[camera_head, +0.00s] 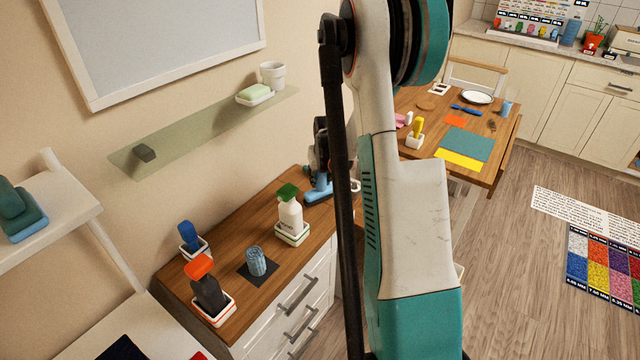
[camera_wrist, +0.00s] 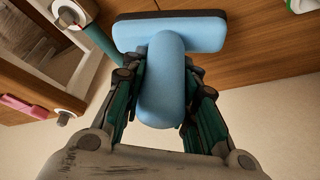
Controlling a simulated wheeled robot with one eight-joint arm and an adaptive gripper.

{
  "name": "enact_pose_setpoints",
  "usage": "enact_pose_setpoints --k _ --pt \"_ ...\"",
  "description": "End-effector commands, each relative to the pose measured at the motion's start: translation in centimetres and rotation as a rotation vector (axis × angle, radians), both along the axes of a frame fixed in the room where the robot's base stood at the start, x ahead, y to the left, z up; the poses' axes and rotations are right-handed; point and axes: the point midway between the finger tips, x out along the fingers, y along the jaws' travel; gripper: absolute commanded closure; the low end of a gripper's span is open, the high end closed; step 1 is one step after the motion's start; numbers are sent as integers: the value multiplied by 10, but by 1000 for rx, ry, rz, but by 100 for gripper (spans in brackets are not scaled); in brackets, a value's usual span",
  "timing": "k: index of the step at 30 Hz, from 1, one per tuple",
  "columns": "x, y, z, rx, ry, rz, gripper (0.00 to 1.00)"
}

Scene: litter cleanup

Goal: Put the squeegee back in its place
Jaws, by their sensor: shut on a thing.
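The squeegee is light blue with a dark edge strip along its wide head. In the wrist view the squeegee (camera_wrist: 165,85) sits between the fingers of my gripper (camera_wrist: 163,100), which is shut on its handle. The head lies beyond the fingertips, close to the wooden top. In the head view the squeegee (camera_head: 318,190) shows at the far end of the wooden dresser top (camera_head: 228,240), and my gripper (camera_head: 322,150) is above it, partly hidden by my arm. Whether the squeegee touches the top I cannot tell.
On the dresser stand a white spray bottle (camera_head: 290,214), a dark orange-topped bottle (camera_head: 207,290), a blue cup (camera_head: 256,262) and a blue item (camera_head: 189,236) in a tray. A glass shelf (camera_head: 195,130) is on the wall above. A set table (camera_head: 400,98) stands beyond my arm.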

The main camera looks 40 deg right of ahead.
Motion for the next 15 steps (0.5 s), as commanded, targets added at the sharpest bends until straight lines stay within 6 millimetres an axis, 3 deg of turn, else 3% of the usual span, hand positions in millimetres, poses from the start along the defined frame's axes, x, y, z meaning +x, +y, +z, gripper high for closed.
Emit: enact_pose_setpoints --k 4,15 --pt "0 0 -21 0 0 0 100" --pt "0 0 -24 0 0 0 100"
